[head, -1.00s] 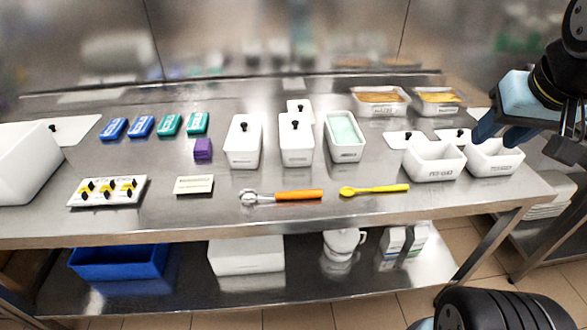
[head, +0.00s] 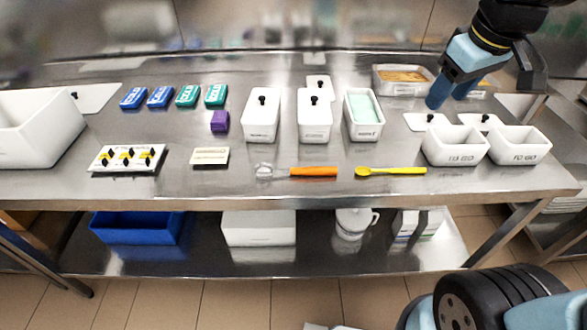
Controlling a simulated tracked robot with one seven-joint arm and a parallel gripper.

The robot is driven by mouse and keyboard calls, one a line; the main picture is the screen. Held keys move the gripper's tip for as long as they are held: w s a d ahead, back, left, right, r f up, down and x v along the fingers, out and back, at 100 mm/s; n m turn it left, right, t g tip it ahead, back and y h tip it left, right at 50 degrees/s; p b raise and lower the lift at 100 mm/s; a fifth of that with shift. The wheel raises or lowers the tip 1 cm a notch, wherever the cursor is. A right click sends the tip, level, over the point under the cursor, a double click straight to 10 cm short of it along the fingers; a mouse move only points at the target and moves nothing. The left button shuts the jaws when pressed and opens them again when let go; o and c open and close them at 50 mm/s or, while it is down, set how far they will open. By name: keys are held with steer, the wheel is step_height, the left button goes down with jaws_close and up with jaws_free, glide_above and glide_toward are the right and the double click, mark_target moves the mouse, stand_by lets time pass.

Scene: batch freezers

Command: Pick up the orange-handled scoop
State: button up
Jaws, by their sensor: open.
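The orange-handled scoop (head: 312,171) lies flat near the front edge of the steel table, its metal head to the left and its orange handle to the right. A yellow spoon (head: 390,171) lies to the right of it, apart from it. My gripper (head: 447,98) is at the upper right, above the back right part of the table, with its blue fingers pointing down. It is open and empty, well away from the scoop. It partly covers the containers at the back right.
White lidded tubs (head: 262,115) and an open tub of pale green contents (head: 363,113) stand behind the scoop. Two empty white tubs (head: 454,157) stand at the right. A small card (head: 210,156) lies left of the scoop. The front strip around the scoop is clear.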

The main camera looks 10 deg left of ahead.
steer(key=w+a+f+n+g, duration=0.1)
steer(key=w+a+f+n, duration=0.15)
steer(key=a, duration=0.35)
steer(key=w+a+f+n+g, duration=0.1)
steer(key=a+f+n, duration=0.2)
steer(key=a+n, duration=0.15)
steer(key=n+g+h, duration=0.1)
steer(key=n, duration=0.5)
glide_above(309, 168)
step_height(309, 168, down, 7)
steer(key=shift+n, duration=0.3)
steer(key=f, duration=0.7)
steer(key=shift+s+f, duration=0.35)
steer(key=shift+w+f, duration=0.15)
steer(key=shift+f, duration=1.4)
steer(key=shift+w+f, duration=0.15)
steer(key=shift+f, duration=1.35)
steer(key=shift+c, duration=0.4)
jaws_close()
